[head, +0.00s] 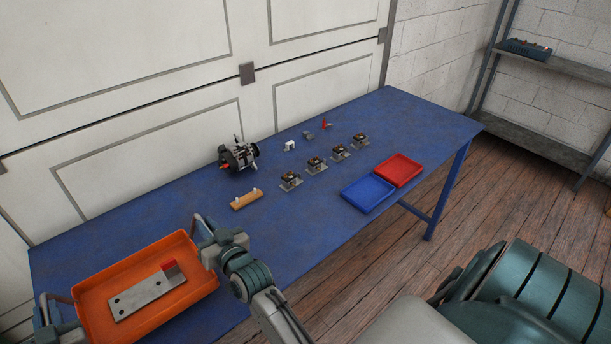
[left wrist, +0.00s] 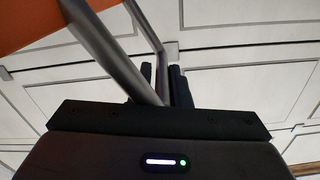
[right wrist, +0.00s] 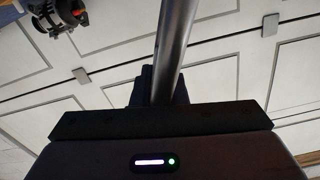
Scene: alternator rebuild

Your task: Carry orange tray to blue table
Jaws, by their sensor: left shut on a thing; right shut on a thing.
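The orange tray (head: 95,311) is at the left end of the blue table (head: 300,240), over its top; I cannot tell whether it touches it. A grey metal plate with holes (head: 146,296) and a red block (head: 170,268) lie in the tray. My left gripper (head: 45,318) is shut on the tray's left handle. In the left wrist view, its fingers (left wrist: 166,85) close around the grey bar. My right gripper (head: 212,252) is shut on the right handle. In the right wrist view, its fingers (right wrist: 158,85) close around that bar.
An alternator (head: 238,156), a yellow-brown block (head: 246,199) and several small parts stand along the blue table. A blue tray (head: 368,194) and a red tray (head: 398,170) sit at its front edge. A panelled wall (head: 150,130) runs behind. A shelf (head: 555,65) stands at right.

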